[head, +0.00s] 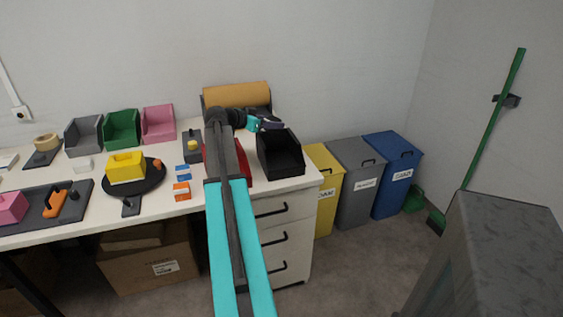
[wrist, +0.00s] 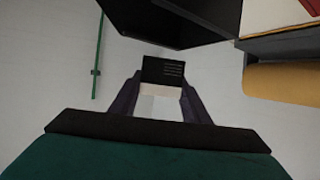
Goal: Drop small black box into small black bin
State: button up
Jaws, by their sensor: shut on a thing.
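The small black box (wrist: 163,70) shows in the wrist view between my fingertips, with pale print lines on its dark face. My gripper (wrist: 161,84) is shut on it. In the head view my gripper (head: 270,124) is at the end of the teal arm, above and behind the back edge of the small black bin (head: 281,160). The bin stands open at the right end of the white table. In the wrist view the bin (wrist: 178,18) fills the top middle, apart from the box. The box is too small to make out clearly in the head view.
A brown paper roll (head: 236,95) stands behind the arm. A red item (head: 244,162) sits left of the bin, partly hidden by my arm. Yellow (head: 325,185), grey (head: 356,180) and blue (head: 392,175) waste bins stand on the floor to the right.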

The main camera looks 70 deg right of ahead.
jog(key=shift+m+g+y, duration=0.3)
jog(key=shift+m+g, duration=0.3)
jog(key=shift+g, duration=0.1)
jog(key=s, duration=0.1)
jog(key=s+d, duration=0.1)
jog(key=s, duration=0.2)
jog(key=shift+s+d+f, duration=0.1)
jog(key=shift+d, duration=0.3)
jog(key=shift+f, duration=0.15)
jog(key=b, duration=0.2)
send_near(294, 137)
jog(key=shift+x, duration=2.1)
jog(key=shift+s+a, duration=0.1)
jog(key=o, duration=1.1)
